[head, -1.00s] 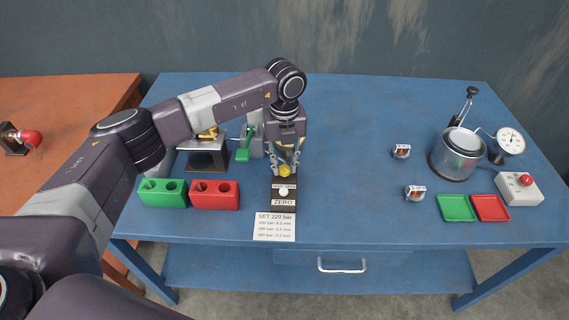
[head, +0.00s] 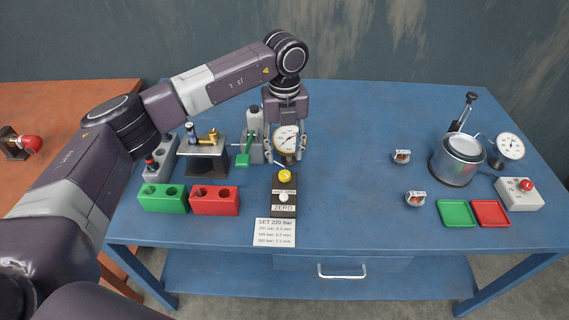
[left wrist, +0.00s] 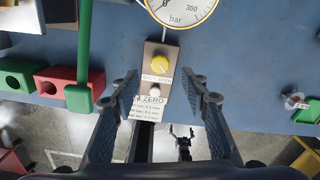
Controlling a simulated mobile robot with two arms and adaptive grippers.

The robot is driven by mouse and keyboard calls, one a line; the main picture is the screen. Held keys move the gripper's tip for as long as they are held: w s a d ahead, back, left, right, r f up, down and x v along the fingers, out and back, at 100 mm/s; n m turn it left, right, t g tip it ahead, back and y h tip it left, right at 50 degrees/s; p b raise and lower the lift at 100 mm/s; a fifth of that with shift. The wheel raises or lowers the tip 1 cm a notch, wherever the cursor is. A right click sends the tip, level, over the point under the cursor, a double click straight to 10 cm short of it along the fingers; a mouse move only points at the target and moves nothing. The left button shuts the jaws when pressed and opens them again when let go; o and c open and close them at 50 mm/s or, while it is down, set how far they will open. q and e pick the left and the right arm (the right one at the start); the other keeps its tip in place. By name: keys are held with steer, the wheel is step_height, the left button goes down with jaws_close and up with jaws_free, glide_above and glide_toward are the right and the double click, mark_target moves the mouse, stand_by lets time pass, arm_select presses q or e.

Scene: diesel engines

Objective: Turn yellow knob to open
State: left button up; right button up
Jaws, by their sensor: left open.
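The yellow knob (head: 285,175) sits on a small dark panel (head: 293,209) with a pale round button (head: 284,197) and a ZERO label below it. A pressure gauge (head: 285,139) stands behind the knob. My left gripper (head: 287,158) is open and empty, its fingers showing on both sides of the gauge, above and behind the knob. In the left wrist view the knob (left wrist: 160,56) shows beyond and between the spread fingertips (left wrist: 163,82), clear of them. The knob's exact angle is hard to read. My right gripper (left wrist: 183,134) shows small and dark, its prongs apart.
A green lever (head: 245,152) stands left of the gauge. Green (head: 163,199) and red (head: 214,201) blocks lie front left. A setting card (head: 274,232) lies in front of the panel. The middle of the blue table (head: 350,150) is clear. A metal pot (head: 457,160) stands at right.

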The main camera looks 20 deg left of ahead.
arm_select(q)
step_height(320, 180, up, 5)
stand_by(0.7)
